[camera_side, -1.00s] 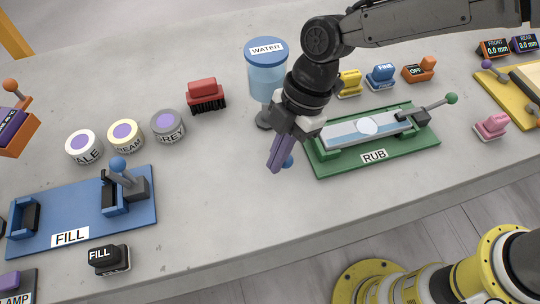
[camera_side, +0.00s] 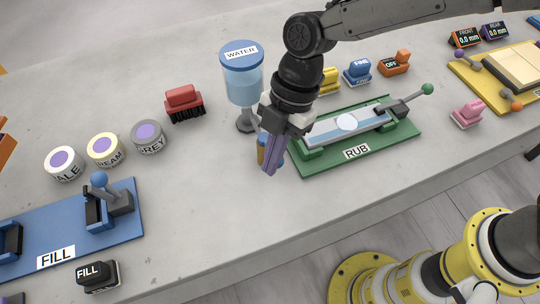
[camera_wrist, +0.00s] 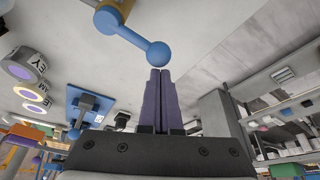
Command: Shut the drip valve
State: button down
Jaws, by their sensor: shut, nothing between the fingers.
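The water tank (camera_side: 243,85) is clear with a blue lid and a WATER label, on a grey stand. The drip valve below it, a tan body (camera_side: 262,150) with a blue lever, is partly hidden behind my gripper in the side view. In the wrist view the blue lever's ball end (camera_wrist: 158,54) lies just beyond my fingertips; I cannot tell if they touch. My gripper (camera_side: 270,172) points down in front of the valve, its purple fingers shut together and empty; they also show in the wrist view (camera_wrist: 160,73).
The green RUB fixture (camera_side: 400,140) lies close to the right of my gripper. The blue FILL plate (camera_side: 70,235), the lidded pots (camera_side: 149,137) and a red brush (camera_side: 183,100) are to the left. The slab in front of the gripper is clear.

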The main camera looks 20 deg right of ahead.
jog(key=shift+a, duration=0.15)
jog(key=s+a+r, duration=0.1)
jog(key=a+r, duration=0.1)
jog(key=a, duration=0.2)
jog(key=v, duration=0.8)
jog(key=shift+r, duration=0.35)
